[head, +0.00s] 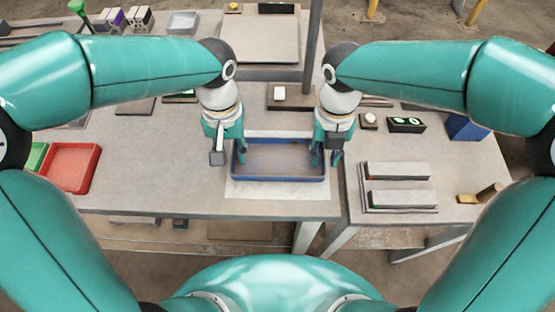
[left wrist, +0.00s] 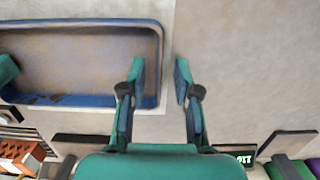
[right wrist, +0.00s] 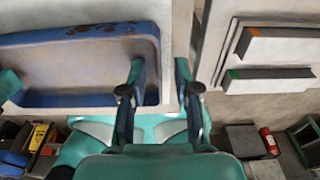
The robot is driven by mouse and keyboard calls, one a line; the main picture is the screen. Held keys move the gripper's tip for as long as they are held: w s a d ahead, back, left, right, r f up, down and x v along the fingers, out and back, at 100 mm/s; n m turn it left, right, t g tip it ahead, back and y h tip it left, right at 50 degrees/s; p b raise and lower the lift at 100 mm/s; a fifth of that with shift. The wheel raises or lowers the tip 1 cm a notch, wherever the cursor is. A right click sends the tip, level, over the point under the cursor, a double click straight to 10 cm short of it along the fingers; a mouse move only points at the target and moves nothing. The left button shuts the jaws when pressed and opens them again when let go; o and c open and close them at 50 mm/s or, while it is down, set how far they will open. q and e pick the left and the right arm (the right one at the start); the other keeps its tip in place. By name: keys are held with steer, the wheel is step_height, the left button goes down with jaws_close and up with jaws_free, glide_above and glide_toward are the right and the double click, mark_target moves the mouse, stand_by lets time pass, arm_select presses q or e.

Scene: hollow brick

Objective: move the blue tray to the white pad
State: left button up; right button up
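The blue tray (head: 278,178) is an empty, worn rectangular tray with a brownish floor. It appears to rest flat on the white pad (head: 275,190), which shows mainly in front of it and at its left. My left gripper (head: 229,157) is open at the tray's left end. In the left wrist view (left wrist: 160,75) its fingers stand on either side of the end wall, apart from it. My right gripper (head: 325,157) is open at the right end. In the right wrist view (right wrist: 160,75) its fingers likewise straddle the end wall.
A red tray (head: 70,168) lies at the left edge. A small block on a brown base (head: 290,98) stands behind the blue tray, near a grey post (head: 312,45). Pale bars (head: 398,184) lie on the right table, past a gap.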

steer(key=shift+r, duration=0.1)
arm_select(q)
step_height(320, 180, up, 11)
steer(key=w, duration=0.1)
steer(key=shift+w+r, duration=0.2)
arm_select(e)
step_height(320, 180, up, 12)
steer(key=w, duration=0.1)
steer(key=shift+w+f, duration=0.2)
stand_by(0.4)
